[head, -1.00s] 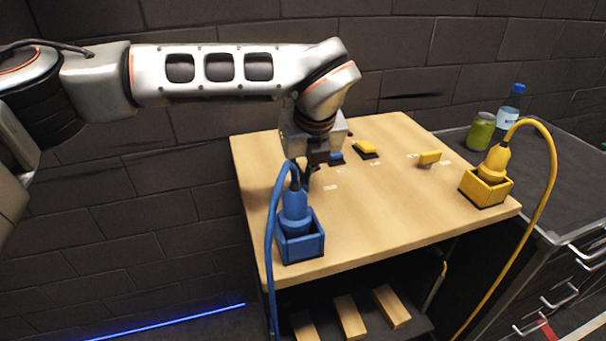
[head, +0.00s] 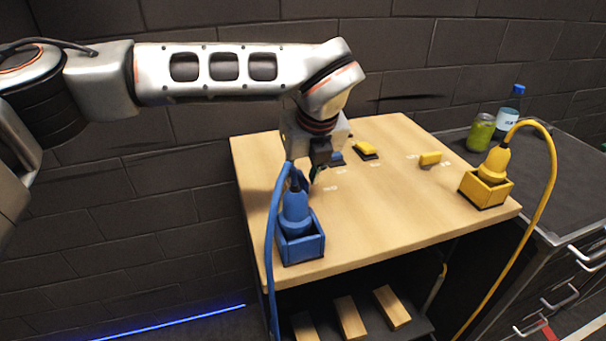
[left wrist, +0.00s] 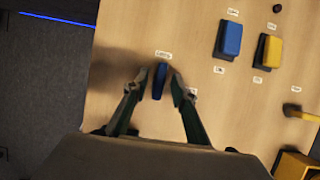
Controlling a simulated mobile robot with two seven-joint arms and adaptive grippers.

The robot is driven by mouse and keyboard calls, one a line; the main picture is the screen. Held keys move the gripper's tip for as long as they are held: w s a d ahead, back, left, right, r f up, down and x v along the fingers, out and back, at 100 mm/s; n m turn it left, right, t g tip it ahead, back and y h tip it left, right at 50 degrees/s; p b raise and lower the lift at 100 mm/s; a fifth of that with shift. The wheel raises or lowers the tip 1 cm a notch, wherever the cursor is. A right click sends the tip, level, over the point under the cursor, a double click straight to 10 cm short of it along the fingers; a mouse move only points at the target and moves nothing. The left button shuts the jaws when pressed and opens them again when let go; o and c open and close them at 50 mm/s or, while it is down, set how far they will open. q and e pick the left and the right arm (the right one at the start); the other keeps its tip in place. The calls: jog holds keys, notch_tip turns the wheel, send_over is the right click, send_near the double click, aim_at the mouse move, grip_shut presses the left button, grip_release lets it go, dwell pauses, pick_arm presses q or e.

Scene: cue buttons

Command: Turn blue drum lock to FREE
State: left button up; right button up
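The blue drum lock shows in the left wrist view as a narrow upright blue handle (left wrist: 160,82) on the wooden tabletop. A small label (left wrist: 163,54) lies just beyond its far end; its text is too small to read surely. My left gripper (left wrist: 160,80) is over the handle, one finger on each side. The fingers are partly open, with a thin gap seeming to show on both sides. In the head view my left gripper (head: 316,172) points down behind the blue plug, and the lock is mostly hidden there. My right gripper is not in view.
A blue plug (head: 294,212) with a cable stands in a blue box close in front of the gripper. A blue switch (left wrist: 229,39), a yellow switch (left wrist: 269,51) and a yellow handle (head: 430,158) lie to the right. A yellow plug (head: 494,165) stands at the right edge.

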pick_arm(q)
jog(key=v, duration=1.2)
